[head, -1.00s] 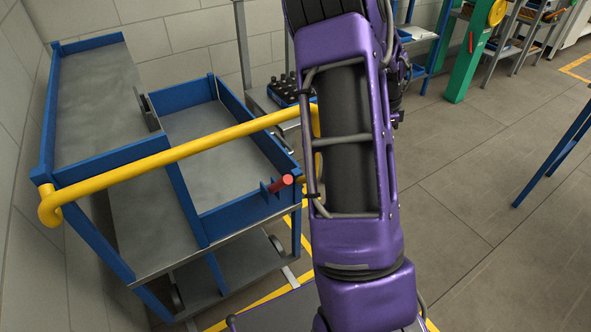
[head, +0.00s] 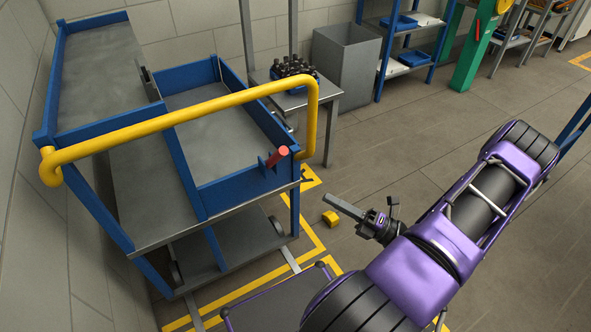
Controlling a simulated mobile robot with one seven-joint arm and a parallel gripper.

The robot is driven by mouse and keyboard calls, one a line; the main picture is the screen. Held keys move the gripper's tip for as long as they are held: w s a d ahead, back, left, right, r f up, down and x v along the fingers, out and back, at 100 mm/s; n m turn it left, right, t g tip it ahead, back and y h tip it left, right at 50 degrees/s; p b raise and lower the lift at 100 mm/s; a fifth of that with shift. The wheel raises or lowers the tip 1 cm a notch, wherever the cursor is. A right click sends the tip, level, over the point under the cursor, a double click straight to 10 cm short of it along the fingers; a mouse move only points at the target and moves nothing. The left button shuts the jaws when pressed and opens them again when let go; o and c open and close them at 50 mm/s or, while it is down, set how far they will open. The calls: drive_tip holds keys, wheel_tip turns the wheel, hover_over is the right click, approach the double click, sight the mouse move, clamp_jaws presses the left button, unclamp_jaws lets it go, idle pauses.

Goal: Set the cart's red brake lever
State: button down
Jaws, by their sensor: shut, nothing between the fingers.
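The blue and grey cart (head: 237,189) stands on the left with a yellow push handle (head: 190,117) across its near side. The brake lever, with its red end (head: 279,152), sits on a small blue bracket at the cart's right near corner, tilted up to the right. My gripper (head: 328,197) is to the right of the lever and lower in the picture, apart from it. Its grey fingers look closed together, point up-left and hold nothing.
A yellow block (head: 331,217) lies on the floor near yellow floor lines. Open floor (head: 420,130) extends to the right.

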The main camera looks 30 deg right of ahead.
sight(276, 158)
drive_tip(key=w+a+r, duration=0.2)
drive_tip(key=w, duration=0.3)
drive_tip(key=w+a+r, duration=0.3)
drive_tip(key=w, duration=0.3)
drive_tip(key=shift+r, duration=0.2)
drive_tip(key=shift+r, duration=0.1)
